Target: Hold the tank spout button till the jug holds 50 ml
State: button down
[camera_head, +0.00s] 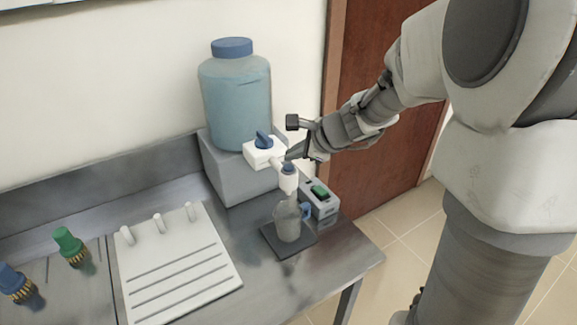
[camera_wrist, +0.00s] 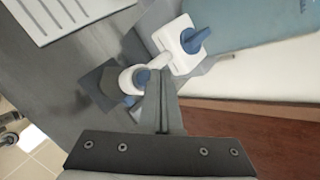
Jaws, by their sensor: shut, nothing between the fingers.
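The blue tank (camera_head: 236,105) with a blue cap stands on a grey block. Its white valve body (camera_head: 262,152) carries a blue knob (camera_head: 263,139). The white spout (camera_head: 289,181), topped by a blue button (camera_head: 288,168), points down over the clear jug (camera_head: 288,221). The jug has a blue handle and stands on a dark square pad; its liquid level is too small to read. My gripper (camera_head: 292,155) is shut and empty, its tips just above or beside the button. In the wrist view its fingertips (camera_wrist: 153,74) lie beside the blue button (camera_wrist: 141,77); I cannot tell whether they touch.
A small grey box with a green switch (camera_head: 320,191) stands right of the jug. A white ribbed board (camera_head: 175,262) lies on the metal bench to the left. Green (camera_head: 69,243) and blue (camera_head: 15,282) capped items stand further left. The wall is behind the tank.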

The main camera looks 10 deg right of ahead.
aim_at(293, 168)
jog(key=shift+f, duration=0.15)
jog(key=shift+f+b, duration=0.3)
jog(key=shift+b, duration=0.2)
jog(key=shift+f+b, duration=0.5)
dwell(2.1)
dwell(0.8)
jog(key=shift+r+p, duration=0.75)
jog(key=shift+r, duration=0.2)
notch_tip(293, 168, up, 5)
jog(key=p, duration=0.4)
